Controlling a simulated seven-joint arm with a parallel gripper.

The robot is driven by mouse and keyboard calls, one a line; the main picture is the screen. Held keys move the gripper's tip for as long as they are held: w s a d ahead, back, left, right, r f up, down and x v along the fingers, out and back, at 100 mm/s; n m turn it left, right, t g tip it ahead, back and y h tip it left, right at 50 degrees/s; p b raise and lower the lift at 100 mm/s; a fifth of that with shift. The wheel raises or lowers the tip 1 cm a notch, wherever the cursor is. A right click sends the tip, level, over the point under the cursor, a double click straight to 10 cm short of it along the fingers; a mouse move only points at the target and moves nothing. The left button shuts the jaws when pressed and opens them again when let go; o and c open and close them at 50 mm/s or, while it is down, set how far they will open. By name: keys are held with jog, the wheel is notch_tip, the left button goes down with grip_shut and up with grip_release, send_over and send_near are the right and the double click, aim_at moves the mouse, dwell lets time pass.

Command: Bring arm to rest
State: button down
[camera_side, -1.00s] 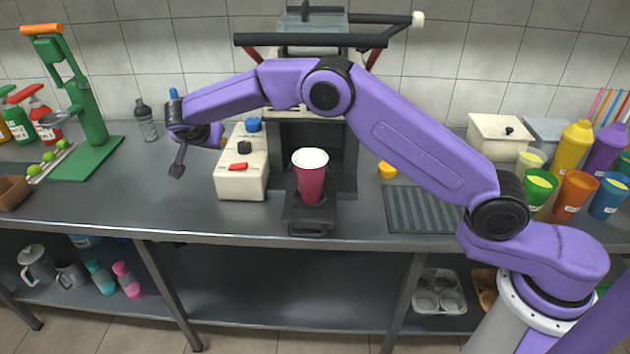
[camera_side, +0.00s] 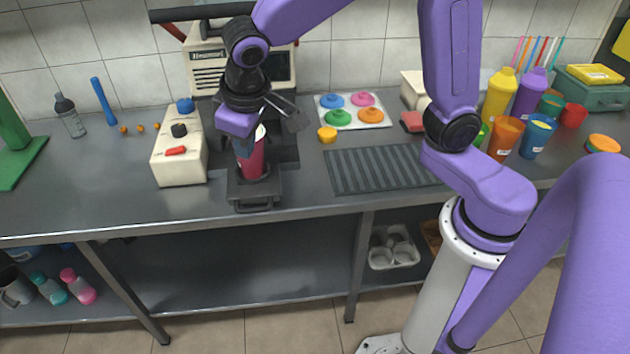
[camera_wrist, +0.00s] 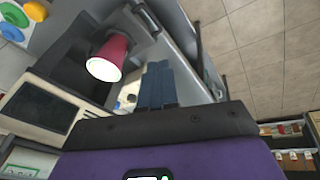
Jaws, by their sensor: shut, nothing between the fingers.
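My gripper (camera_side: 245,147) hangs with the fingers pointing down at the upper left of the dark red cup (camera_side: 253,164), partly covering it in the side view. The cup stands upright on the press's small front tray (camera_side: 252,197). In the wrist view the dark fingers (camera_wrist: 157,84) are together with nothing between them, and the cup (camera_wrist: 112,50) with its white rim is beside them, apart. My arm arches up out of the top of the side view. The press (camera_side: 207,60) behind is partly hidden by my wrist.
A white control box (camera_side: 180,150) with a red switch and blue knob stands left of the cup. A ridged mat (camera_side: 380,168) lies to the right, with coloured lids (camera_side: 338,118) behind it. Bottles and cups (camera_side: 505,135) crowd the far right. The counter's left part is mostly clear.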

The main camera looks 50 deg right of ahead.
jog(key=s+d+n+g, duration=0.1)
jog(key=s+d+n, duration=0.2)
jog(key=s, duration=0.4)
jog(key=s+d+f+n+g+y, duration=0.1)
jog(key=s+d+n, duration=0.1)
jog(key=s+d, duration=0.3)
jog(key=s+d+f+n+g, duration=0.1)
jog(key=s+d+n, duration=0.2)
jog(key=s, duration=0.7)
jog(key=shift+s+d+f+n, duration=0.25)
jog(key=shift+s+d+n, duration=0.05)
jog(key=shift+d, duration=0.75)
